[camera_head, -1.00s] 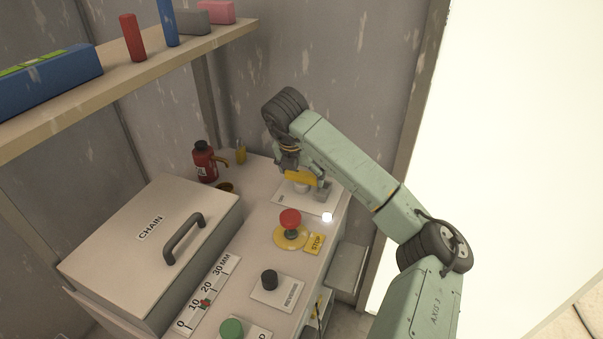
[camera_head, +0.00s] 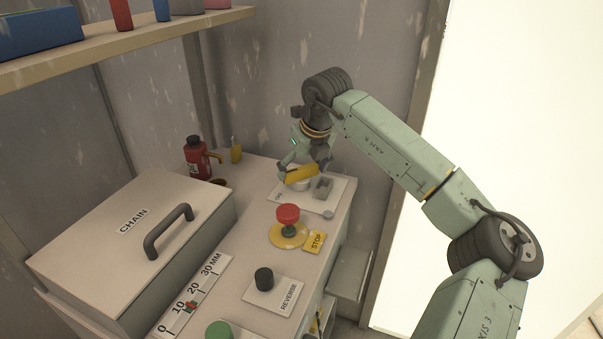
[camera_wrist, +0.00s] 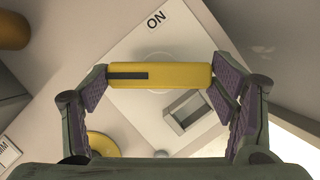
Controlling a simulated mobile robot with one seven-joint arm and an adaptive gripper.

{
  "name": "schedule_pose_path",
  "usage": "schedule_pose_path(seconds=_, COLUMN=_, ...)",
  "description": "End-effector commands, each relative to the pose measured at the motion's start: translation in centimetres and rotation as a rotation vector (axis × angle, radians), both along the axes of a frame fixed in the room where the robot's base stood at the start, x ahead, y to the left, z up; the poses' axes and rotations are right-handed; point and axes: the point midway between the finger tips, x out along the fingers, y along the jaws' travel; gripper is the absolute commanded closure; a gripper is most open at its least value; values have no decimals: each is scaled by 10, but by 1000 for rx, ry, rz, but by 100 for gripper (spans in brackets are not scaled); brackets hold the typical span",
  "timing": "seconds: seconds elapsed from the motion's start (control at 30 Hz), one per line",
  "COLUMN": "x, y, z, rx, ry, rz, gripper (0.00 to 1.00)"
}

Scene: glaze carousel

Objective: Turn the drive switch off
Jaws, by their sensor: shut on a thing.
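The drive switch is a yellow bar handle (camera_head: 301,174) on a round white base, on a white plate (camera_head: 331,200) at the far end of the bench. In the wrist view the handle (camera_wrist: 185,76) lies across the picture, with a dark slot toward its left end. The "ON" label (camera_wrist: 157,20) is on the plate above it. My gripper (camera_head: 304,170) is shut on the handle, with a finger pad at each end in the wrist view (camera_wrist: 160,82). A small round lamp (camera_head: 328,214) at the plate's corner is grey and unlit.
A red stop button (camera_head: 288,214) on a yellow base stands just in front of the plate. A black "REVERSE" knob (camera_head: 264,279) is nearer. The chain box (camera_head: 105,225) fills the left side. A red bottle (camera_head: 197,158) stands behind.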

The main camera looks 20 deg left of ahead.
Motion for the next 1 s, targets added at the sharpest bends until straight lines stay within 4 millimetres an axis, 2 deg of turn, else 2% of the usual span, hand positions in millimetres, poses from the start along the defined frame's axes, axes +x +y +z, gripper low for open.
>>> schedule_pose_path(seconds=0.6, x=3, y=-2, z=2, rx=0, ry=1, rz=529, gripper=50)
schedule_pose_path(seconds=1.0, x=4, y=-1, z=1, rx=-1, ry=0, rz=686, gripper=50)
